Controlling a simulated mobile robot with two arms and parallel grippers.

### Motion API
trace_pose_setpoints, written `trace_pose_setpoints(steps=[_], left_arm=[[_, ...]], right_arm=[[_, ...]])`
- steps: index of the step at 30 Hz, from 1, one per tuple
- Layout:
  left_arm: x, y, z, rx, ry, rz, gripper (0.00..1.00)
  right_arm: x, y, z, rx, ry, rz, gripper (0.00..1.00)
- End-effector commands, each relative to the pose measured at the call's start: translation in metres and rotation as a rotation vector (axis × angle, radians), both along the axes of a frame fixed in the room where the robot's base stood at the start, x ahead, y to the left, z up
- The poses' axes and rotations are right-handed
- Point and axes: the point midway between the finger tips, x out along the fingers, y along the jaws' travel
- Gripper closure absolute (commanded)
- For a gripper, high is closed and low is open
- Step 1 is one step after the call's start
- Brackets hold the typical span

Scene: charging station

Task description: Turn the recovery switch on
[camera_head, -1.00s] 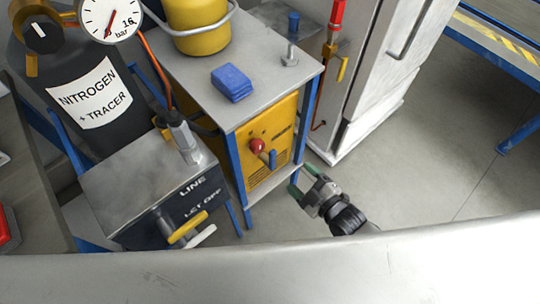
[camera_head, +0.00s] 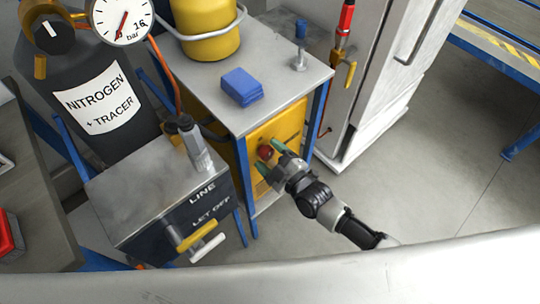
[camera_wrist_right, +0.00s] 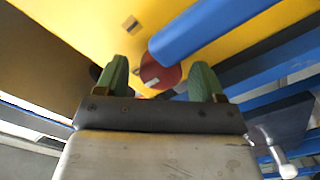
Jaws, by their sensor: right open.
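The yellow recovery unit (camera_head: 285,124) stands on the shelf under the grey-topped table. A round red knob (camera_head: 265,152) sits on its front; it also shows in the right wrist view as a red disc (camera_wrist_right: 165,76) with a pale mark, partly covered by a blue bar. I cannot tell whether this knob is the recovery switch, or its setting. My right gripper (camera_head: 270,158) is open, its green fingertips close to the knob. In the wrist view the fingers (camera_wrist_right: 160,82) stand on either side of the red disc; contact is not clear. My left gripper is not in view.
The grey table top (camera_head: 205,92) carries a blue block (camera_head: 242,86) and a yellow cylinder (camera_head: 205,28). Left of the unit stands a line/let off box (camera_head: 140,190) with yellow and white levers. A white cabinet (camera_head: 375,95) stands to the right. Open floor lies right of my arm.

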Motion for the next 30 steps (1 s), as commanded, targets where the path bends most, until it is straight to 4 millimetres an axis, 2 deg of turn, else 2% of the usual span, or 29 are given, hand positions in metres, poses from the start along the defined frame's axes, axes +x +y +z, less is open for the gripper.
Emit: trace_pose_setpoints(steps=[6, 16, 23, 30], left_arm=[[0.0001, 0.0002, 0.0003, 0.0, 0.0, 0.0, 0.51], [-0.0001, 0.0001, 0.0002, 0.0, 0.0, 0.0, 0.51], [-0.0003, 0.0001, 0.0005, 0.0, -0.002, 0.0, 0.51], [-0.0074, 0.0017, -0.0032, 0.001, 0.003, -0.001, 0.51]], right_arm=[[-0.0001, 0.0003, -0.0003, 0.0, 0.001, 0.001, 0.31], [-0.0003, 0.0001, -0.0004, 0.0, 0.002, 0.0, 0.81], [-0.0004, 0.0, -0.0004, 0.019, 0.015, 0.0, 0.81], [-0.0003, -0.0003, -0.0001, 0.112, 0.085, 0.0, 0.81]])
